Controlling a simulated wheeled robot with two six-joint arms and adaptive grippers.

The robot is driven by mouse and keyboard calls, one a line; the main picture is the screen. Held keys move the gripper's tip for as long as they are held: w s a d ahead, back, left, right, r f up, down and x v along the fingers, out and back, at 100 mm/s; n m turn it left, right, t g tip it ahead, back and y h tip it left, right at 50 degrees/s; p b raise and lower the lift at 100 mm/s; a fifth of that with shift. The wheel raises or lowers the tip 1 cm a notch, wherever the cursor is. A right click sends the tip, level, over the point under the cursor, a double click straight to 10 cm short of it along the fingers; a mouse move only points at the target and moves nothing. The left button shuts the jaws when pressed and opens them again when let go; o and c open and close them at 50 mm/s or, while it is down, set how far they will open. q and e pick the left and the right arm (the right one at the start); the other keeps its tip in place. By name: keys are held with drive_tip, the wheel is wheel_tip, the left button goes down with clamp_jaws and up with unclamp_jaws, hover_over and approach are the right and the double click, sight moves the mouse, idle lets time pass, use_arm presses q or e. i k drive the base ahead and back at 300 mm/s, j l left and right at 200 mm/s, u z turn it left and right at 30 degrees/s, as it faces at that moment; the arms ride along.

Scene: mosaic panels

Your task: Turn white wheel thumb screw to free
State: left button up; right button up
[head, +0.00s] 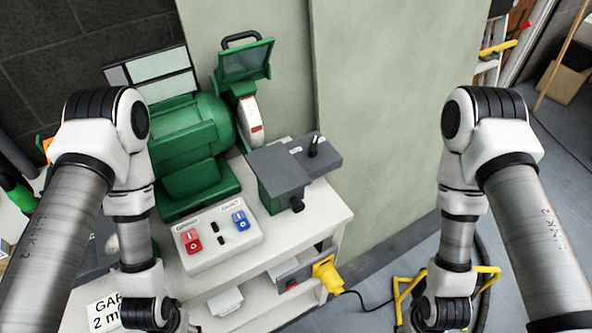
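A green bench grinder or sander (185,140) stands on a white bench. Its white wheel (250,118) shows edge-on at the right side, under a green tilted guard (245,60). A grey work table (285,168) sits before the wheel, with an upright black knob (314,146) on top. A second dark knob (297,204) shows low on the table's support. I cannot tell which of these, if either, is the white wheel's thumb screw. Both my arms reach down in the picture; their grippers are out of frame below.
A control box (218,235) with red and blue switches sits at the bench front. A yellow plug (327,273) with a black cable sticks out from the bench side. A yellow-framed item (405,290) stands on the floor at right. The pale green panel (385,110) is bare.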

sight(313, 150)
drive_tip(key=k+z, duration=0.35)
drive_tip(key=k, duration=0.25)
drive_tip(key=k+j+z, duration=0.15)
drive_tip(key=z, duration=0.3)
drive_tip(key=k+j+z, duration=0.15)
drive_tip(key=z, duration=0.3)
